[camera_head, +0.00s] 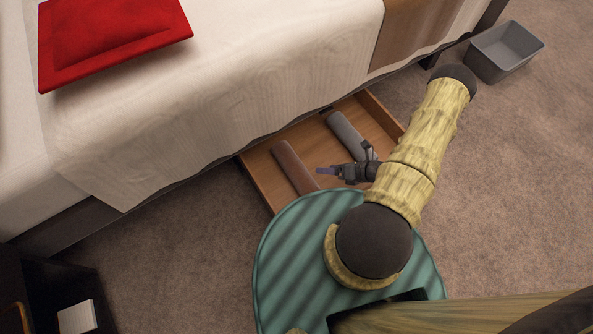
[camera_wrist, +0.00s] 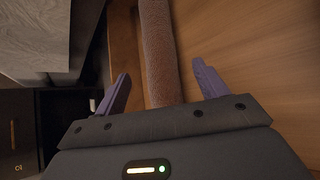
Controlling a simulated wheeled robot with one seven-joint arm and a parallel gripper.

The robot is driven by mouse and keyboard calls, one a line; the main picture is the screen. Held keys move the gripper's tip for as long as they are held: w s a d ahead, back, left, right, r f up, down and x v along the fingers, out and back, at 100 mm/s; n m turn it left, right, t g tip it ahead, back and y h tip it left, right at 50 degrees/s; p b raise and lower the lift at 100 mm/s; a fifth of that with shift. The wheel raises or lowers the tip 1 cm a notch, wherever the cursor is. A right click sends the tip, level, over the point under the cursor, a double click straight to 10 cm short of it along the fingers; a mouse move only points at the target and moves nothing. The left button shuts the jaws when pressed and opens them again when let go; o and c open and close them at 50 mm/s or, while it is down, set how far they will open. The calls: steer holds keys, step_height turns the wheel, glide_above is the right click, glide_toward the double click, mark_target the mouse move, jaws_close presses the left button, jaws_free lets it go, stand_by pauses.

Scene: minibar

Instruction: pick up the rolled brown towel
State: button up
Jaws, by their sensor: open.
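The rolled brown towel (camera_head: 294,167) lies in the left part of an open wooden drawer (camera_head: 262,181) under the bed. In the wrist view the towel (camera_wrist: 157,50) runs lengthwise between the two finger lines and its near end is hidden behind my gripper body. My gripper (camera_head: 322,171) is over the drawer, just right of the towel in the head view. In the wrist view my gripper (camera_wrist: 158,90) is open, with a purple finger on each side of the towel. I cannot tell how far above the towel the fingers are.
A rolled grey towel (camera_head: 347,134) lies in the drawer's right part, close to my arm. The bed (camera_head: 250,70) with a red cushion (camera_head: 115,35) overhangs the drawer's back. A grey bin (camera_head: 503,52) stands on the carpet at upper right. A dark cabinet (camera_head: 40,290) is at lower left.

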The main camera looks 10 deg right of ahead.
mark_target(305, 167)
steer(key=b+x, duration=0.2)
steer(key=x, duration=0.2)
steer(key=shift+a+f, duration=0.1)
steer(key=shift+f, duration=0.25)
steer(key=shift+w+a+b, duration=0.3)
steer(key=shift+a, duration=0.05)
steer(key=shift+f, duration=0.1)
steer(key=b+x, duration=0.4)
steer(key=shift+a+f, duration=0.1)
steer(key=shift+f, duration=0.05)
steer(key=shift+w+a+f+b, duration=0.1)
steer(key=shift+w+a+b, duration=0.2)
steer(key=shift+a, duration=0.05)
